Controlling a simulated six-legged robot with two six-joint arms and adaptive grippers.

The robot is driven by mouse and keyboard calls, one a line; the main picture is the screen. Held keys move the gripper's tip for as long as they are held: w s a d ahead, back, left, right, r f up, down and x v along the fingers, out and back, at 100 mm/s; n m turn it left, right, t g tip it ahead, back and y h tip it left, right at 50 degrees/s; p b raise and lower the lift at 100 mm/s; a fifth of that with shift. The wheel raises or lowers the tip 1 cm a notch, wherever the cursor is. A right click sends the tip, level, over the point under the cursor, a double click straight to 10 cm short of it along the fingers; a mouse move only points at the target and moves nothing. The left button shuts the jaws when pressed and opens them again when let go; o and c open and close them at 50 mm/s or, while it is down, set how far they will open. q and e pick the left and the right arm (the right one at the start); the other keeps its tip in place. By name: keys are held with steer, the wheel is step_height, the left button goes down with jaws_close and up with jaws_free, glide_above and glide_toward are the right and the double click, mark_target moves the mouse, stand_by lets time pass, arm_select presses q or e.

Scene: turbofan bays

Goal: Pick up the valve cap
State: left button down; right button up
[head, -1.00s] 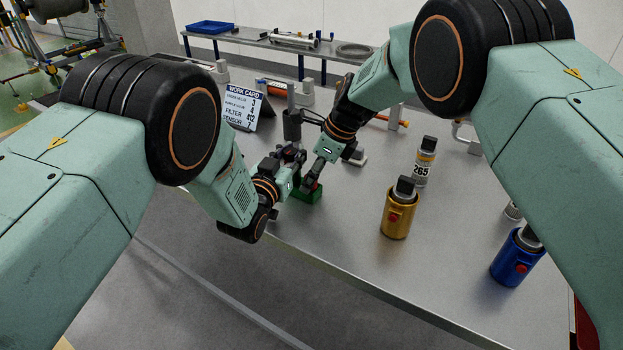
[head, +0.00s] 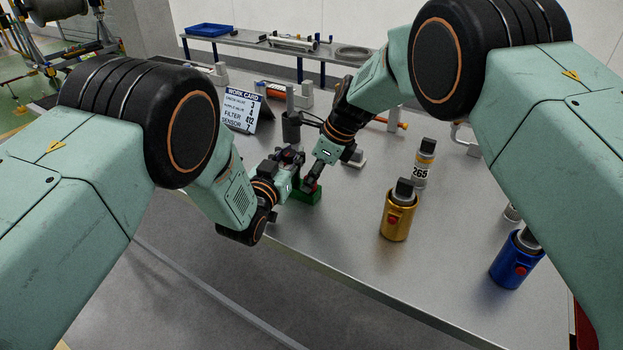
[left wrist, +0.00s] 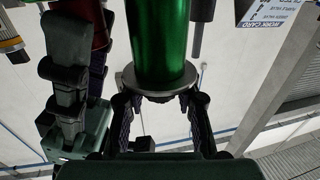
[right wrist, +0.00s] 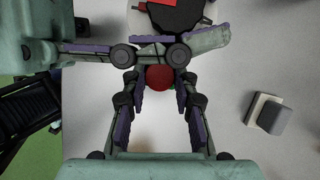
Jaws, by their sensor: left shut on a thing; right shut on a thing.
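A green valve body (head: 306,197) is near the table's front edge, partly hidden by my grippers. In the left wrist view the green cylinder (left wrist: 161,45) ends in a metal collar, and my left gripper (left wrist: 160,98) is shut on it there. The left gripper (head: 291,158) also shows in the head view. A round red cap (right wrist: 160,77) sits between the fingertips of my right gripper (right wrist: 160,88), which is shut on it. The right gripper (head: 312,181) is close beside the left one in the head view. How the cap meets the green body is hidden.
A gold canister (head: 397,215), a blue canister (head: 515,262) and a grey canister labelled 265 (head: 422,168) stand to the right on the table. A work card (head: 240,110) stands behind my grippers. The tabletop right of the grippers has free room.

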step_height(320, 180, up, 28)
steer(key=shift+r, duration=0.1)
stand_by(0.3)
arm_select(q)
steer(key=c, duration=0.9)
jaws_free()
steer(key=shift+s, duration=0.1)
